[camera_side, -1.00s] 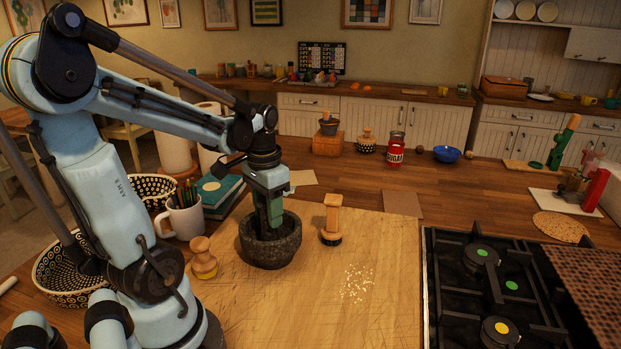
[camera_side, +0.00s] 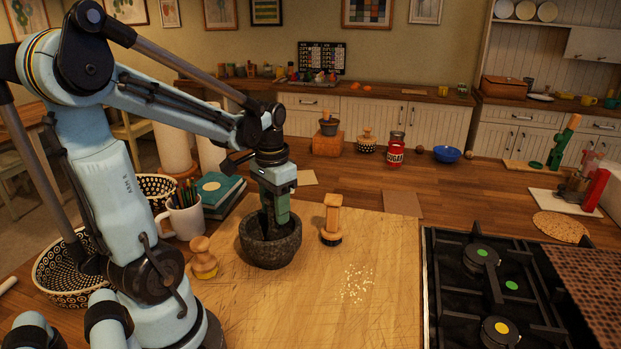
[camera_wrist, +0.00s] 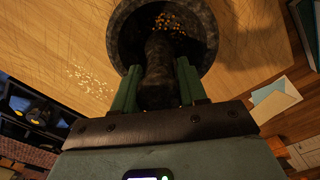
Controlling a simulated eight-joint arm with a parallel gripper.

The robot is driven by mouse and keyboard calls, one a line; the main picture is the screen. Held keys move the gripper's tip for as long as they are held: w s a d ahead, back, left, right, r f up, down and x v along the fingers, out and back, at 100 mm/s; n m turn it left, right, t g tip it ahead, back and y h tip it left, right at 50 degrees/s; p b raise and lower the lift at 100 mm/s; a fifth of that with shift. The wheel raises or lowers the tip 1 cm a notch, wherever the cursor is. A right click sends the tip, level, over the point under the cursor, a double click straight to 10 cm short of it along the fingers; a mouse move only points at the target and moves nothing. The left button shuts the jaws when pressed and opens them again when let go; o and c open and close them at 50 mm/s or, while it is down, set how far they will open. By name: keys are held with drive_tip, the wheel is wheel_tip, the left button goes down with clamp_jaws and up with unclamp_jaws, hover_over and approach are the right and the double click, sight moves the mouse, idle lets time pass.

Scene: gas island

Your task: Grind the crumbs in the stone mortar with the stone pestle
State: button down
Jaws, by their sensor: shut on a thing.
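The dark stone mortar (camera_side: 270,250) stands on the wooden board, left of its middle. My gripper (camera_side: 272,218) is above and partly within the mortar's mouth, pointing down. In the wrist view my green fingers (camera_wrist: 158,88) are shut on the dark stone pestle (camera_wrist: 158,62), one on each side. The pestle reaches down into the mortar (camera_wrist: 207,50). Orange-brown crumbs (camera_wrist: 172,24) lie in the bowl beyond the pestle's end. Whether the pestle touches the bowl's floor is hard to tell. In the side view the mortar's wall hides the crumbs and the pestle's lower end.
A wooden stamp-like tool (camera_side: 331,222) stands close right of the mortar, a wooden knob-topped piece (camera_side: 203,260) to its left. Pale crumbs (camera_side: 357,283) lie loose on the board (camera_side: 390,250). A pencil mug (camera_side: 184,218) is behind left; the gas hob (camera_side: 490,290) is right.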

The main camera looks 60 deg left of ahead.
drive_tip(key=shift+f, duration=0.1)
idle(0.5)
drive_tip(key=shift+s+a, duration=0.3)
drive_tip(key=shift+a, duration=0.35)
drive_tip(key=shift+s+d, duration=0.35)
drive_tip(key=shift+s, duration=0.45)
drive_tip(key=shift+d, duration=0.15)
drive_tip(key=shift+w+d+f, duration=0.1)
drive_tip(key=shift+w+d, duration=0.1)
drive_tip(key=shift+d, duration=0.3)
drive_tip(key=shift+w+d, duration=0.15)
drive_tip(key=shift+w, duration=0.35)
